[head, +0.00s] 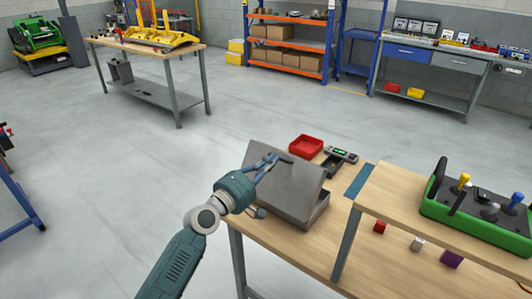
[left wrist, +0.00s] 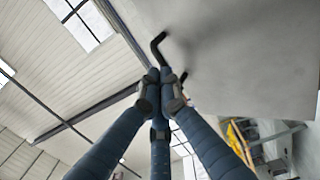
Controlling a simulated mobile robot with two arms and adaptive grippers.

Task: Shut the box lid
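The grey box (head: 318,211) stands on the wooden table at the lower centre of the head view. Its flat grey lid (head: 299,187) is raised and tilted, so the box is open and its inside is mostly hidden. The lid also fills the upper right of the left wrist view (left wrist: 255,65). A dark bent handle (left wrist: 156,46) shows there just beyond my fingertips. My left gripper (head: 272,162) is at the lid's upper part. In the left wrist view its fingers (left wrist: 160,85) come together at the tips. I cannot tell whether they grip the handle. My right gripper is out of view.
A red tray (head: 305,146) and a dark device with a green display (head: 341,154) sit behind the box. A raised wooden shelf (head: 400,205) with a green control panel (head: 474,222) stands at right. Small blocks lie under it. Open floor is at left.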

